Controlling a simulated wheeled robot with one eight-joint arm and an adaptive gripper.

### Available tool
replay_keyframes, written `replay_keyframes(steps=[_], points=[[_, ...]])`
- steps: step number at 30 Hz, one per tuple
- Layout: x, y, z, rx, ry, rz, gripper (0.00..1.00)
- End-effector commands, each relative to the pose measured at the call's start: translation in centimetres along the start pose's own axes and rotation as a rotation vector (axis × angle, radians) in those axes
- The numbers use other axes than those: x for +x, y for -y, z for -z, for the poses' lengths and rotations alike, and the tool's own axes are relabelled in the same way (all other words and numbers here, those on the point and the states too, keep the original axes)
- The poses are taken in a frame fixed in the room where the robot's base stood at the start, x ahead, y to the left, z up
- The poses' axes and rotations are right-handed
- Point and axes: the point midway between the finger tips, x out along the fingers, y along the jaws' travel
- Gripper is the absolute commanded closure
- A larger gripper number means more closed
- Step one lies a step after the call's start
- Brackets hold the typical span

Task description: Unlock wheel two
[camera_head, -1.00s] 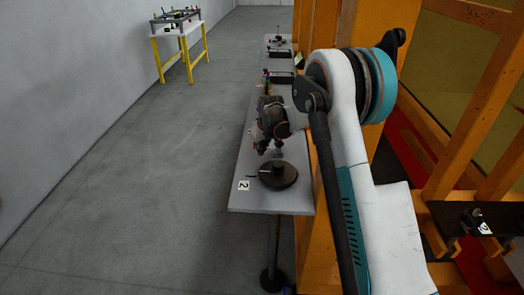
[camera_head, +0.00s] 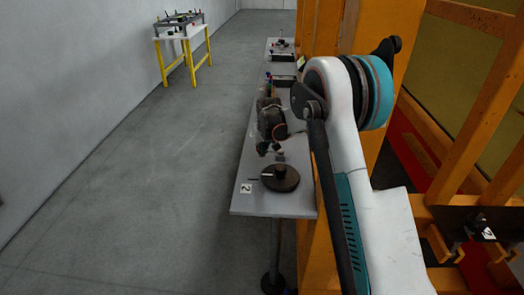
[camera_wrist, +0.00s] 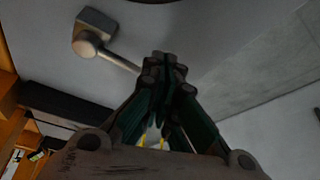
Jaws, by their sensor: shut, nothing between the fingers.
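Wheel two, a dark round disc with a raised hub (camera_head: 281,180), lies on the grey bench beside a white label marked 2 (camera_head: 246,188). A sliver of a dark rounded edge shows at the top of the wrist view. A small grey block (camera_head: 281,156) stands just behind the wheel. In the wrist view, a metal lever (camera_wrist: 90,42) has a square base, a round knob and a thin rod running behind my fingertips. My gripper (camera_head: 264,149) is shut and empty, behind and left of the wheel. Its fingers (camera_wrist: 162,62) meet close to the rod; contact cannot be told.
The narrow grey bench (camera_head: 247,206) runs away along orange posts (camera_head: 325,40) on its right, with dark trays (camera_head: 284,82) farther back. A white table with yellow legs (camera_head: 183,52) stands far left. The grey floor (camera_head: 130,200) left of the bench is clear.

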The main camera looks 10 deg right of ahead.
Motion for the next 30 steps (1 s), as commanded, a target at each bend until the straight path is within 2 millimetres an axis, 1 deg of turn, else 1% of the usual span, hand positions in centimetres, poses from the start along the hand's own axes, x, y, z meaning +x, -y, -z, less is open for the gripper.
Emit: replay_keyframes(steps=[5, 13, 21, 30], points=[[0.3, 0.1, 0.7, 0.075, 0.000, -0.030, 1.00], [1.1, -0.2, 2.5, 0.291, 0.000, -0.116, 1.00], [1.8, -1.1, 4.4, 0.527, -0.001, -0.210, 1.00], [2.3, -2.3, 5.9, 0.746, -0.001, -0.296, 1.00]])
